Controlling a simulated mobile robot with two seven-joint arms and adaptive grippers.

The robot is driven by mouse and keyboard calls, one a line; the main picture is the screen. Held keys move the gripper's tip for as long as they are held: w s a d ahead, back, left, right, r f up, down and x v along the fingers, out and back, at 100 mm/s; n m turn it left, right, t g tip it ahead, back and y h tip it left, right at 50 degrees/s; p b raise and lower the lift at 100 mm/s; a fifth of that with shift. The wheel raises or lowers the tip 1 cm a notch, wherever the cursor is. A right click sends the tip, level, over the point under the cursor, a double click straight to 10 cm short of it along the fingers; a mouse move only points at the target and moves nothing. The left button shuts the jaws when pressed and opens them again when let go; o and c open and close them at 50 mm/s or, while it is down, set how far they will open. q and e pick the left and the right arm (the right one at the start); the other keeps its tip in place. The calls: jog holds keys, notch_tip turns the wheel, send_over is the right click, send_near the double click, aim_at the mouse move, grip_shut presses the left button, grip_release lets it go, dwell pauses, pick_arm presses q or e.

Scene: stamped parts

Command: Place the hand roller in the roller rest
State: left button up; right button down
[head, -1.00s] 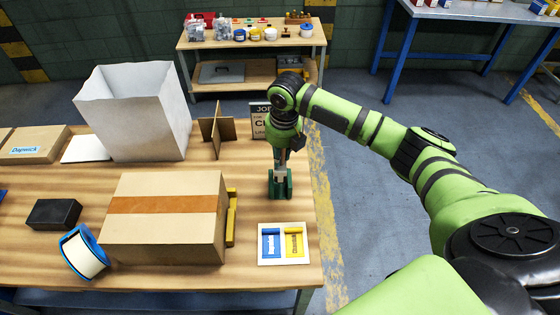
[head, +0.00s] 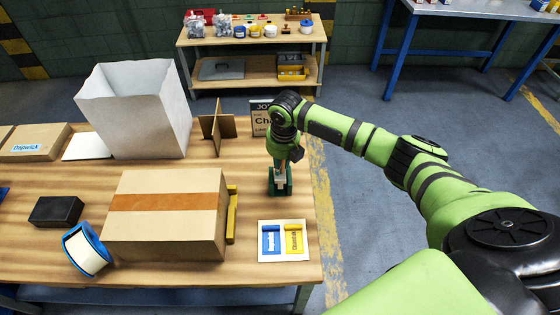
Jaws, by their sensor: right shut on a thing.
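My right gripper (head: 281,173) points down at the right side of the wooden table, shut on the hand roller. Only a small brownish bit of the roller's handle (head: 283,164) shows; my gripper and wrist hide most of it. A dark green roller rest (head: 281,189) stands directly beneath the gripper. The roller's lower end is at the rest, but I cannot tell whether it is seated in it or just above. My left gripper is out of view.
A taped cardboard box (head: 165,235) stands left of the rest. A sign (head: 260,118) and cardboard divider (head: 217,132) stand behind. The table's right edge is close by.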

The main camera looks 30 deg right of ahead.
jog(key=c, duration=1)
grip_release()
jog(key=shift+r, duration=0.15)
jog(key=r, duration=0.4)
jog(key=r+b, duration=0.1)
jog(key=r, duration=0.3)
jog(key=s+r, duration=0.1)
jog(key=r, duration=0.3)
jog(key=shift+s+d+r, duration=0.1)
jog(key=shift+r, duration=0.3)
jog(key=shift+f, duration=0.1)
